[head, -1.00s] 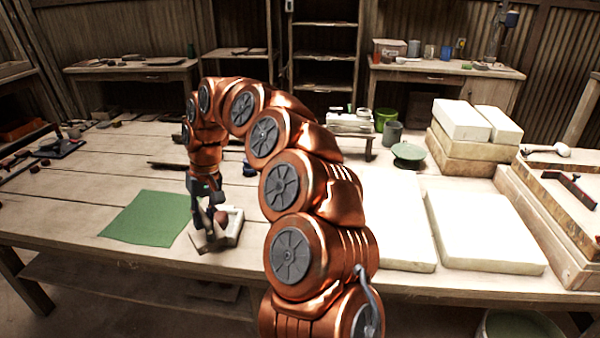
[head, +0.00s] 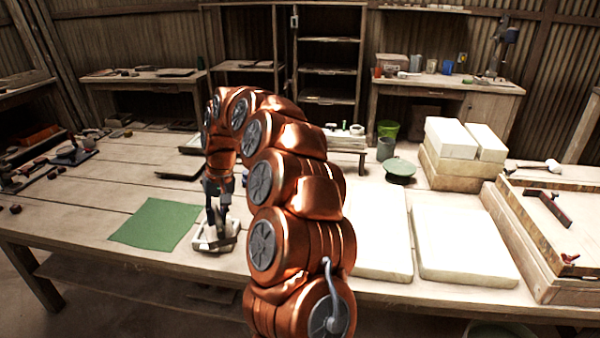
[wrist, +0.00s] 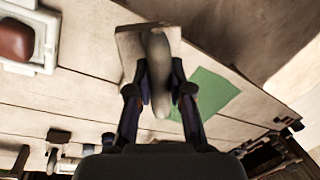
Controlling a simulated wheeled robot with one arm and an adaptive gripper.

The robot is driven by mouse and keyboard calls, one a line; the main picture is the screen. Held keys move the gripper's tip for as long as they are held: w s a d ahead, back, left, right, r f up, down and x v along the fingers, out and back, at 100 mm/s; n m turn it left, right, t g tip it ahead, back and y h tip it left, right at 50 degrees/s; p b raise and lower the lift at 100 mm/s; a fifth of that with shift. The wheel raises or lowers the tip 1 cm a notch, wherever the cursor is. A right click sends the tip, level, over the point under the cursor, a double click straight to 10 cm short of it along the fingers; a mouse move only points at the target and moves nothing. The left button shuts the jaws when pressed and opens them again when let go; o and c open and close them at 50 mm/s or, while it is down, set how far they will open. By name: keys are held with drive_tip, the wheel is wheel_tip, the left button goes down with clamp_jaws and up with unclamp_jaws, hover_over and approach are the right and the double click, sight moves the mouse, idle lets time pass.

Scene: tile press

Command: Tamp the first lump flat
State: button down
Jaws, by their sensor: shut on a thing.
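My gripper (head: 217,208) is shut on the grey handle of a tamper (wrist: 158,65). Its pale square plate (wrist: 129,46) shows tilted beyond the fingers in the wrist view. A white tray-like mould (wrist: 26,68) with a rounded red-brown lump (wrist: 14,40) in it lies at the upper left of that view, apart from the tamper in the picture. In the head view, the tamper and gripper overlap the white mould near the table's front edge and the lump is hidden. I cannot tell the height of the plate above the table.
A green cloth (head: 156,223) lies flat left of the mould; it also shows in the wrist view (wrist: 208,92). Large white slabs (head: 462,238) lie to the right, with stacked slabs (head: 450,139) behind. A green round-topped stand (head: 399,168) is near them. The left tabletop holds small tools.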

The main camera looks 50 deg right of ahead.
drive_tip(key=s+d+r+m+p, duration=0.2)
drive_tip(key=s+d+p, duration=0.1)
drive_tip(key=d, duration=0.4)
drive_tip(key=s+d+r+m+t+p, duration=0.1)
drive_tip(key=s+d+m+p, duration=0.15)
drive_tip(key=d, duration=0.45)
drive_tip(key=s+d+r+m+p, duration=0.2)
drive_tip(key=s+d, duration=0.2)
drive_tip(key=d, duration=0.3)
drive_tip(key=shift+h, duration=0.3)
drive_tip(key=shift+d+f, duration=0.1)
drive_tip(key=shift+f, duration=2.6)
drive_tip(key=shift+f+b, duration=0.2)
drive_tip(key=shift+b, duration=0.2)
